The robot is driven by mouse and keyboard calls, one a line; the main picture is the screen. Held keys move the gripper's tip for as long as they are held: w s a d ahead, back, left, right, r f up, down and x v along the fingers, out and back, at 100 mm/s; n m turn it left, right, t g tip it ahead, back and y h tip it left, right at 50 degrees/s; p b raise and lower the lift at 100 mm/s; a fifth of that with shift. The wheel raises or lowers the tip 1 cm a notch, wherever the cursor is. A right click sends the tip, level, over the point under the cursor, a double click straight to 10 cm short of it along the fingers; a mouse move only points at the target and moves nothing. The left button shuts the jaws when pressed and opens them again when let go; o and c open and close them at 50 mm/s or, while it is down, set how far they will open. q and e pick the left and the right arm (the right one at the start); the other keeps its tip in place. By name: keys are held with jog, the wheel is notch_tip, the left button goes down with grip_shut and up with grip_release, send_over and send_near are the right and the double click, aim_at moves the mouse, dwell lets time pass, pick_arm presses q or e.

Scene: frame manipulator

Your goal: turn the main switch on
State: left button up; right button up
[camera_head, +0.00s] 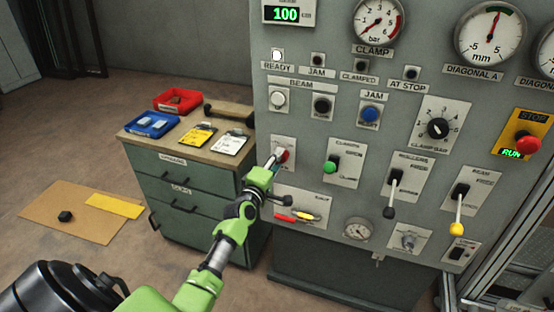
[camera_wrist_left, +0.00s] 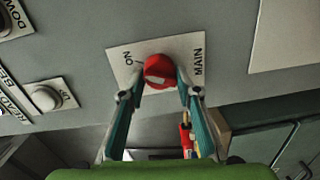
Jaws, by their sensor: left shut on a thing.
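A pale mark shows on the knob's face. My left gripper (camera_wrist_left: 161,84) has one finger on each side of the knob and is shut on it. Which way the knob is set is hard to tell. My right gripper is not in view.
The grey panel (camera_head: 310,70) carries gauges, buttons and levers right of the switch. A green drawer cabinet (camera_head: 180,190) with a blue tray (camera_head: 152,124) and a red tray (camera_head: 178,100) stands to the left.

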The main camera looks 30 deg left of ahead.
pick_arm(q)
jog(key=shift+r+m, duration=0.1)
jog(key=shift+m, duration=0.4)
jog(key=o, duration=1.1)
jog(key=v, duration=1.2)
